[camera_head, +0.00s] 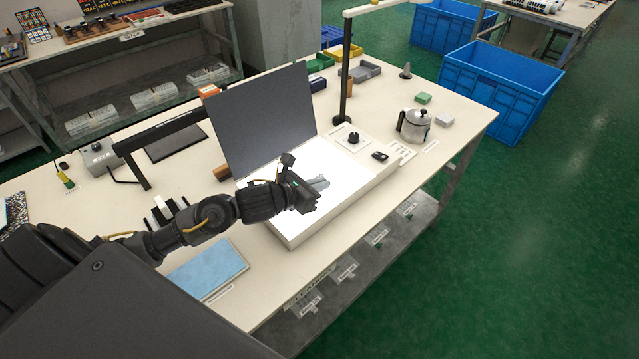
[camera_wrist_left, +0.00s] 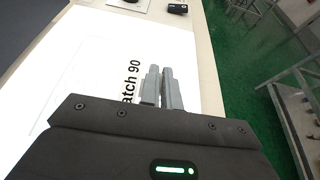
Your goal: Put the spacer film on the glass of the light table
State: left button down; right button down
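The light table (camera_head: 345,205) has a brightly lit white glass top, and a dark grey panel stands upright at its back left. In the left wrist view a clear film (camera_wrist_left: 95,75) with a faint outline and dark print ending in "atch 90" shows against the bright glass (camera_wrist_left: 45,130). Whether it is the spacer film I cannot tell. My left gripper (camera_head: 318,183) is over the glass. In the wrist view its grey fingers (camera_wrist_left: 161,72) are close together beside the print, with a narrow gap; whether they pinch the film's edge is unclear. My right gripper is out of view.
A blue flat pad (camera_head: 205,270) lies at the table's near edge, with upright white pieces (camera_head: 165,211) behind it. A metal pot (camera_head: 413,125) and a lamp post (camera_head: 346,75) stand beyond.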

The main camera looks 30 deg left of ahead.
pick_arm(q)
jog(key=shift+f, duration=0.1)
jog(key=shift+f+b, duration=0.15)
jog(key=shift+b, duration=0.15)
jog(key=c, duration=1.6)
grip_release()
